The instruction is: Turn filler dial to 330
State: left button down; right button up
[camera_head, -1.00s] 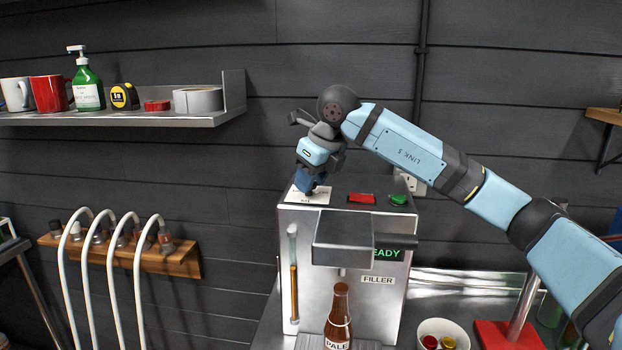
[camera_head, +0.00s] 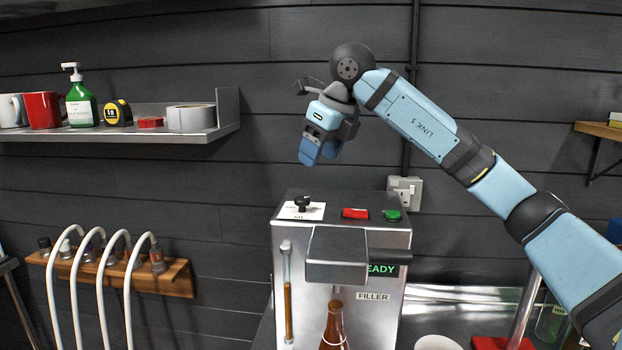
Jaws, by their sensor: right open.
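The filler (camera_head: 350,235) is a steel box with a "FILLER" label and a green display that ends in "EADY". Its black dial (camera_head: 302,203) stands on a white scale plate (camera_head: 289,212) at the top left; the dial's setting is too small to read. My right gripper (camera_head: 318,160) is open and empty, above the dial and apart from it, with its blue fingers pointing down. A brown bottle (camera_head: 334,328) stands under the filler's spout housing, its lower part cut off. My left gripper is not in view.
A red switch (camera_head: 355,213) and a green button (camera_head: 392,215) sit beside the dial on the filler's top. A steel shelf (camera_head: 150,135) with mugs, a soap bottle and tape hangs at left. White hoses (camera_head: 127,290) arch below it. A socket (camera_head: 405,192) is behind the filler.

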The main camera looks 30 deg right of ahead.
jog(key=shift+v, duration=1.7)
